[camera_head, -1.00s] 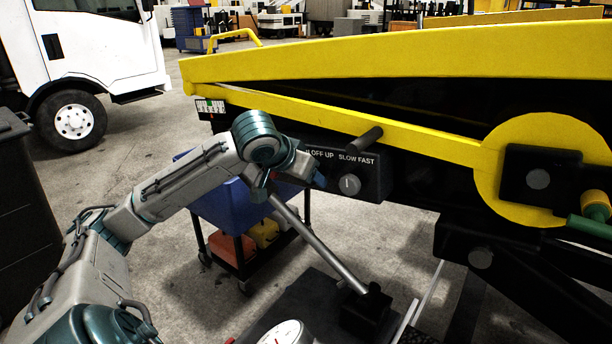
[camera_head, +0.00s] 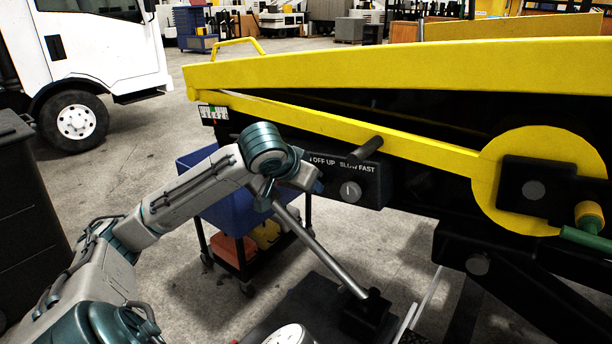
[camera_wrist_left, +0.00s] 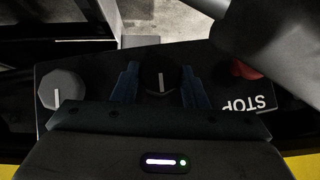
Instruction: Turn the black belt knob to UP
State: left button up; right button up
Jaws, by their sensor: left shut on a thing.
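The black belt knob (camera_wrist_left: 160,79) sits on the dark control panel (camera_head: 325,178). In the left wrist view, its white mark runs straight up and down in the picture. My left gripper (camera_wrist_left: 160,90) has a blue finger on either side of this knob and is shut on it. In the head view, my left gripper (camera_head: 317,186) is at the panel's left part, and the arm hides the belt knob. The lettering "OFF UP" shows above it; the start of that label is covered. My right gripper is in neither view.
A grey speed knob (camera_head: 350,192) sits beside the belt knob under "SLOW FAST"; it also shows in the wrist view (camera_wrist_left: 62,89). A red stop button (camera_wrist_left: 245,70) is on the other side. A dark handle (camera_head: 367,148) juts out above the panel. A blue bin cart (camera_head: 215,205) stands behind my arm.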

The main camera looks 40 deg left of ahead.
pick_arm(q)
jog(key=shift+d+f+m+y+p, duration=0.1)
jog(key=shift+d+m+y+p, duration=0.1)
jog(key=shift+m+y+p, duration=1.1)
jog(key=shift+d+f+m+y+p, duration=0.15)
jog(key=shift+m+y+p, duration=0.35)
jog(key=shift+y+p, duration=1.6)
jog(key=shift+p, duration=0.45)
jog(key=o, duration=0.9)
jog(key=shift+w+h, duration=0.1)
jog(key=shift+h, duration=0.2)
jog(key=shift+o, duration=0.2)
jog(key=v, duration=1.1)
jog(key=shift+p, duration=0.35)
